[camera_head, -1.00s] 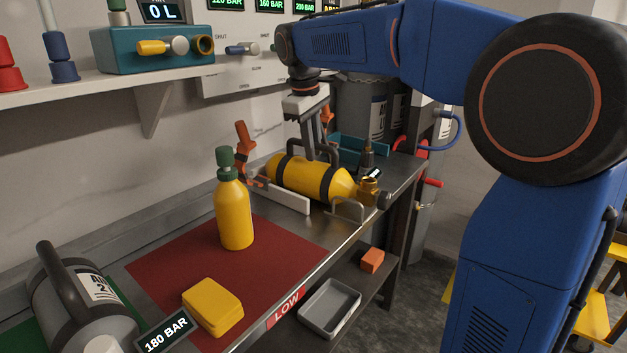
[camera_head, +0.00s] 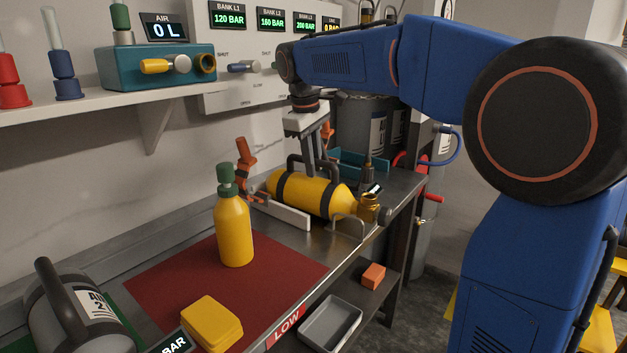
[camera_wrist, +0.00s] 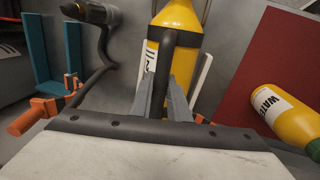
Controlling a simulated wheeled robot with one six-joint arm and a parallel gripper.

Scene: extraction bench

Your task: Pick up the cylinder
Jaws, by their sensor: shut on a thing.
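The cylinder (camera_head: 312,196) is yellow with black bands, a black carry handle and a brass valve at its right end. It lies on its side in a cradle with a white rail on the bench. My gripper (camera_head: 315,172) reaches down from above and is shut on the cylinder's handle. In the wrist view my gripper (camera_wrist: 167,105) has its fingers on either side of the dark handle, with the yellow cylinder (camera_wrist: 182,18) beneath. Whether the cylinder is clear of its cradle I cannot tell.
A yellow bottle (camera_head: 234,232) with a green cap stands on the red mat (camera_head: 165,285). Yellow sponge-like blocks (camera_head: 212,323) lie in front. An orange clamp (camera_head: 245,158) is behind the cylinder, a teal bin (camera_head: 365,162) beyond. A grey tray (camera_head: 330,326) sits below.

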